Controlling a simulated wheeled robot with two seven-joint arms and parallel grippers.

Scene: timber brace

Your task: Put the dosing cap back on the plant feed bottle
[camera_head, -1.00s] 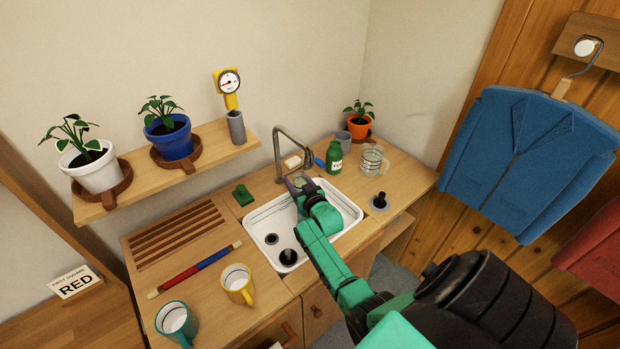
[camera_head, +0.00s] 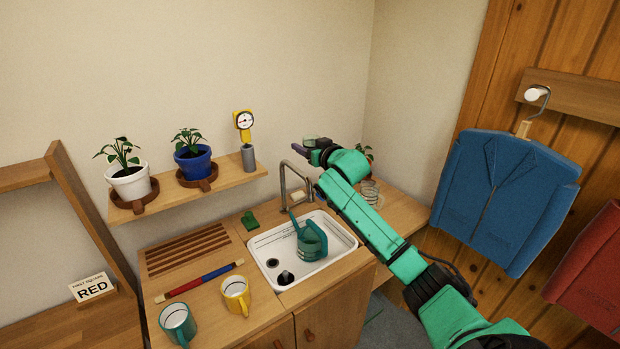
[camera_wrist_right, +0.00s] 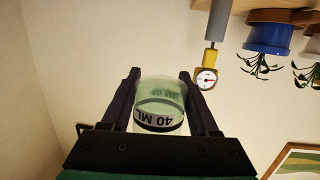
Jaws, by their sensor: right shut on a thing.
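The dosing cap (camera_wrist_right: 160,105) is a clear greenish cup with a dark band marked "40 ML". In the right wrist view it sits between the two dark fingers of my right gripper (camera_wrist_right: 160,90), which is shut on it. In the head view my right gripper (camera_head: 312,146) holds the cap (camera_head: 311,140) high in front of the wall, above the tap. The green plant feed bottle is hidden now, behind my right arm. My left gripper is not in view.
The white sink (camera_head: 262,246) holds a teal watering can (camera_head: 313,243). The tap (camera_head: 284,182) rises behind it. A glass jug (camera_head: 371,192) stands right of my arm. Two mugs (camera_head: 177,322) (camera_head: 236,293) stand front left. A plant shelf (camera_head: 225,183) is on the wall.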

